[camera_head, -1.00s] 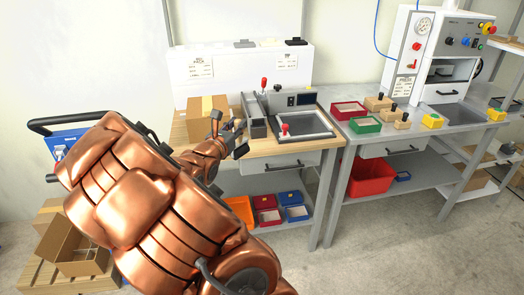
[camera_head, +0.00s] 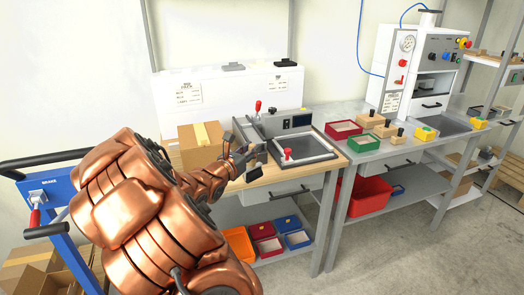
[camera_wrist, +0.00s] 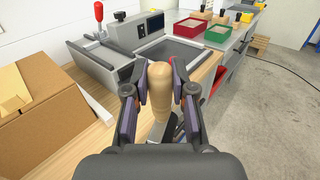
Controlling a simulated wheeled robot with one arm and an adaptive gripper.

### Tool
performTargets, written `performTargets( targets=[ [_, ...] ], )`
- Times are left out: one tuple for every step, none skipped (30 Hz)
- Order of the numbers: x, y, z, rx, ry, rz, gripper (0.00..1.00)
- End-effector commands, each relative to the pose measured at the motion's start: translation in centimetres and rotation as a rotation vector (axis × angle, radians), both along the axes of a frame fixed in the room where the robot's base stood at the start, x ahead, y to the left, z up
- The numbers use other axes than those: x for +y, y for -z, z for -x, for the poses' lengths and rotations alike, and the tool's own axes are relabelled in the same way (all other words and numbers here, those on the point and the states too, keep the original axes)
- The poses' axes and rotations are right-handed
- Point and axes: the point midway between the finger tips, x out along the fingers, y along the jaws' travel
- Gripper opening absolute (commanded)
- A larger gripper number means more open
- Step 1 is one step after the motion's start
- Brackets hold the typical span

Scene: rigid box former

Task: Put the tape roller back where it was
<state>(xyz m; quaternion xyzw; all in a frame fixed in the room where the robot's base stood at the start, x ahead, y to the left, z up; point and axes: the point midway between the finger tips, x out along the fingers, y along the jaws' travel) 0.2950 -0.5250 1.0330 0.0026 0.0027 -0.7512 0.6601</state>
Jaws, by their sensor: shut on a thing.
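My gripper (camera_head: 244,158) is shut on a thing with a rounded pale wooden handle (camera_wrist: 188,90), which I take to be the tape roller. In the wrist view the handle stands between the two fingers, with a dark and grey part partly hidden below it. My gripper is over the front edge of the wooden bench top (camera_head: 262,178), just left of and in front of the grey box former (camera_head: 322,152). The former has a red-knobbed lever (camera_wrist: 99,14) at its left. I cannot tell whether the roller touches the bench.
A cardboard box (camera_head: 186,152) stands left of my gripper, close to it. Right of the former are red (camera_head: 343,129) and green (camera_head: 363,143) trays and wooden blocks with black knobs. A press (camera_head: 417,70) stands further right. Colored bins (camera_head: 240,243) sit on the lower shelf.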

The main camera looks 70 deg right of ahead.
Motion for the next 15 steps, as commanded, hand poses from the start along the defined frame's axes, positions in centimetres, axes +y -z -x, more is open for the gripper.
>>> performTargets(
  targets=[
    [-1.0, 0.0, 0.0, 0.001, 0.002, -0.002, 0.00],
    [-1.6, 0.0, 0.0, 0.001, 0.002, -0.002, 0.00],
    [-2.3, 0.0, -0.2, -0.001, 0.000, 0.000, 0.00],
    [-2.9, 0.0, -0.1, -0.002, 0.001, 0.001, 0.00],
    [-3.4, 0.0, -0.2, -0.003, 0.000, 0.001, 0.00],
    [-4.2, 0.1, -0.3, -0.002, 0.000, 0.000, 0.00],
    [-4.8, 0.2, -0.2, -0.001, 0.001, -0.001, 0.00],
    [-5.4, 0.3, -0.2, 0.000, 0.002, 0.000, 0.00],
    [-6.1, 0.3, -0.2, 0.000, 0.002, 0.001, 0.00],
    [-6.7, 0.3, -0.3, -0.001, 0.000, 0.002, 0.00],
    [-7.3, 0.3, -0.3, -0.003, 0.001, 0.003, 0.00],
    [-8.0, 0.3, -0.3, -0.004, 0.002, 0.003, 0.00],
    [-8.6, 0.4, -0.3, -0.003, 0.003, 0.003, 0.00],
    [-9.1, 0.6, -0.3, -0.002, 0.003, 0.001, 0.00],
    [-9.7, 0.7, -0.4, 0.000, 0.002, 0.000, 0.00]
  ],
)
